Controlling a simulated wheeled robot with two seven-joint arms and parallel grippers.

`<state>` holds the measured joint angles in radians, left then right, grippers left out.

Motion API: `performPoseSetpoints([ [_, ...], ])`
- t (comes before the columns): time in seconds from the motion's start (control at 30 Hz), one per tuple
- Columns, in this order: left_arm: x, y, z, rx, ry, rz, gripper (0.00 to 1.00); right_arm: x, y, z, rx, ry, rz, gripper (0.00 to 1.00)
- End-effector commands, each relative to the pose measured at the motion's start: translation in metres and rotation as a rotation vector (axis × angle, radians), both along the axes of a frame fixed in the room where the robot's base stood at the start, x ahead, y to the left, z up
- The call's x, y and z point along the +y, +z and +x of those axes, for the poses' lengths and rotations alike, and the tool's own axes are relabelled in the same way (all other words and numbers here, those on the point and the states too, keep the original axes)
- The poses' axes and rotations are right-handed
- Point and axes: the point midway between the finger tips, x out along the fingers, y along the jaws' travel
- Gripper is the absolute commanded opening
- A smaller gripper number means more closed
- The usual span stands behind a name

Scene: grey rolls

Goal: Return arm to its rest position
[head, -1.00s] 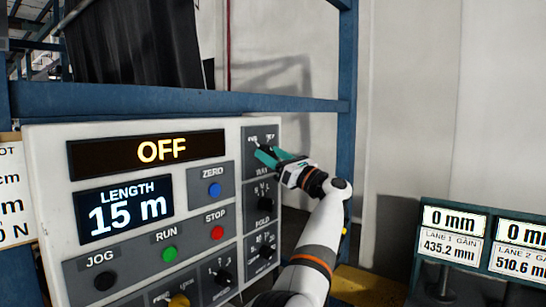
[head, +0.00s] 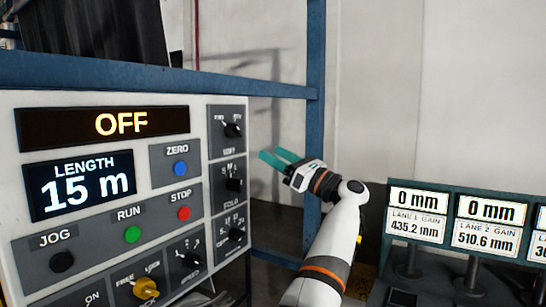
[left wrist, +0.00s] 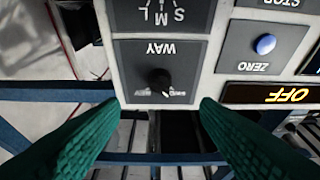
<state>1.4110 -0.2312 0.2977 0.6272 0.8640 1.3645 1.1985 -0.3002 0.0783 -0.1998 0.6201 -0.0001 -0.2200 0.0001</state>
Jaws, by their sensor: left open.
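My left gripper (head: 279,159) has green fingers and is open and empty. In the head view it is to the right of the white control panel (head: 200,200), apart from the top right knob (head: 233,129). In the left wrist view its two fingers (left wrist: 158,118) are spread wide, with the WAY knob (left wrist: 160,80) beyond them in the gap. My white and orange left arm (head: 335,240) reaches up from the bottom of the head view. My right gripper is not in view.
The panel shows OFF (head: 121,123) and 15 m (head: 80,187). A blue frame post (head: 316,110) and beam (head: 150,76) stand behind. Lane displays (head: 419,197) reading 0 mm are at the right. A pale wall (head: 375,90) is behind.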

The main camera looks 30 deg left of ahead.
Motion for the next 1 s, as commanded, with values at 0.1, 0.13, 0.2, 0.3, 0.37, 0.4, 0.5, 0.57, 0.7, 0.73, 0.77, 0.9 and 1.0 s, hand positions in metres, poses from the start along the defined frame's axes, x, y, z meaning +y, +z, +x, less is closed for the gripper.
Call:
performPoseSetpoints([
  [0.1, 0.0, 0.0, 0.0, 0.0, 0.0, 0.0, 0.56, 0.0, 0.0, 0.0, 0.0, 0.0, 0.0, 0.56],
  [0.13, 0.0, 0.0, 0.0, 0.0, 0.0, 0.0, 0.56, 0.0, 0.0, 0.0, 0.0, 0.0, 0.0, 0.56],
  [0.2, 0.0, 0.0, 0.0, 0.0, 0.0, 0.0, 0.56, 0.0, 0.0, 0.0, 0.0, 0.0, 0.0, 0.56],
  [0.3, 0.0, 0.0, 0.0, 0.001, -0.001, 0.0, 0.56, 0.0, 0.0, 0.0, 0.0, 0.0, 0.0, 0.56],
  [0.37, 0.0, -0.004, 0.002, 0.015, -0.001, 0.008, 0.56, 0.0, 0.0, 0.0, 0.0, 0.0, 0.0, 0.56],
  [0.4, 0.0, -0.01, 0.006, 0.04, -0.004, 0.023, 0.56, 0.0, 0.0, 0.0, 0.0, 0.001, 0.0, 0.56],
  [0.5, -0.002, -0.045, 0.023, 0.175, -0.015, 0.103, 0.56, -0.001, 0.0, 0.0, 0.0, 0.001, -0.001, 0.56],
  [0.57, -0.006, -0.078, 0.037, 0.302, -0.03, 0.183, 0.56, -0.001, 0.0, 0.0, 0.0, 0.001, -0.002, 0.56],
  [0.7, -0.022, -0.177, 0.068, 0.653, -0.075, 0.406, 0.56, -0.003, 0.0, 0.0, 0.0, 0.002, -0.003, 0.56],
  [0.73, -0.026, -0.199, 0.072, 0.726, -0.084, 0.455, 0.56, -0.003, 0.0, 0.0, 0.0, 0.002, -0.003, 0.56],
  [0.77, -0.029, -0.222, 0.075, 0.797, -0.095, 0.501, 0.56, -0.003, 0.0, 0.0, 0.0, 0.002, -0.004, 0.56],
  [0.9, -0.048, -0.327, 0.079, 1.101, -0.15, 0.714, 0.56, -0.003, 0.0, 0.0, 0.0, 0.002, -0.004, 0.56],
  [1.0, -0.061, -0.402, 0.07, 1.298, -0.194, 0.862, 0.56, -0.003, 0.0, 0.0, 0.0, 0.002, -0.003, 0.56],
])
